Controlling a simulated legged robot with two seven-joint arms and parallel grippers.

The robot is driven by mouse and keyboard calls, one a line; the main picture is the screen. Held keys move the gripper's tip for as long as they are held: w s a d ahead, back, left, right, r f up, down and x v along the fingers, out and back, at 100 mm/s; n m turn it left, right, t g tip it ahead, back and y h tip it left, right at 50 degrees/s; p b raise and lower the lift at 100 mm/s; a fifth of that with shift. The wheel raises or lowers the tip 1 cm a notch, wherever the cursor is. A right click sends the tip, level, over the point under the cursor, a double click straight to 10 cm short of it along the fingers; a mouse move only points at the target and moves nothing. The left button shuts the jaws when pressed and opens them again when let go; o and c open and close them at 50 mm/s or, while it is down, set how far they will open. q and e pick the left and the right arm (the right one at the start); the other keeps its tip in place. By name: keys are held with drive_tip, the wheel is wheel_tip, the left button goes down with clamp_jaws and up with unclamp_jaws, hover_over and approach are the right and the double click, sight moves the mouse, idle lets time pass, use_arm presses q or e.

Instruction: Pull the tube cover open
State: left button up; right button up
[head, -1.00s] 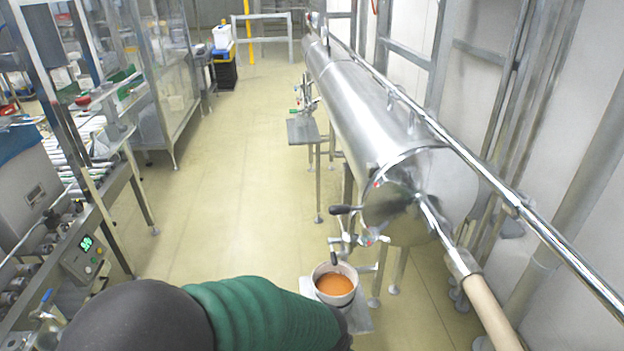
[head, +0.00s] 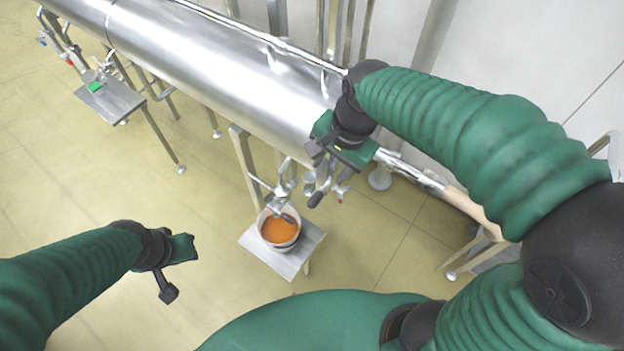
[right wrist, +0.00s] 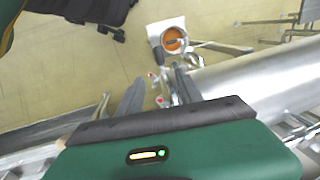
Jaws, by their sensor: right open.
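The steel tube (head: 215,65) runs from the upper left to the middle of the head view, and part of it shows at the right of the right wrist view (right wrist: 265,85). Its round end cover is mostly hidden behind my right gripper (head: 318,158). That gripper is open at the tube's near end, and its two dark fingers point away in the right wrist view (right wrist: 155,88). I cannot tell whether it touches the cover. A black-knobbed lever (head: 319,197) hangs just below. My left gripper (head: 180,272) is over the floor at lower left, away from the tube; its opening is unclear.
A bucket of orange liquid (head: 279,230) stands on a small steel platform (head: 301,258) below the tube's end. A pipe (head: 410,172) extends from the end towards the right. Another small steel table (head: 112,101) stands at upper left.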

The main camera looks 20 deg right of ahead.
approach(316, 198)
drive_tip(key=f, duration=0.3)
drive_tip(key=w+a+f+p, duration=0.1)
drive_tip(key=f, duration=0.2)
drive_tip(key=f+p, duration=0.1)
drive_tip(key=f, duration=0.2)
drive_tip(key=shift+w+a, duration=0.2)
drive_tip(key=shift+a, duration=0.1)
drive_tip(key=shift+d, duration=0.2)
drive_tip(key=shift+c, duration=0.4)
use_arm(q)
drive_tip(key=shift+s+d+r, duration=0.1)
drive_tip(key=shift+d+r, duration=0.1)
drive_tip(key=shift+r, duration=0.3)
drive_tip(key=shift+d+r, duration=0.15)
drive_tip(key=shift+r, duration=0.3)
use_arm(e)
clamp_jaws()
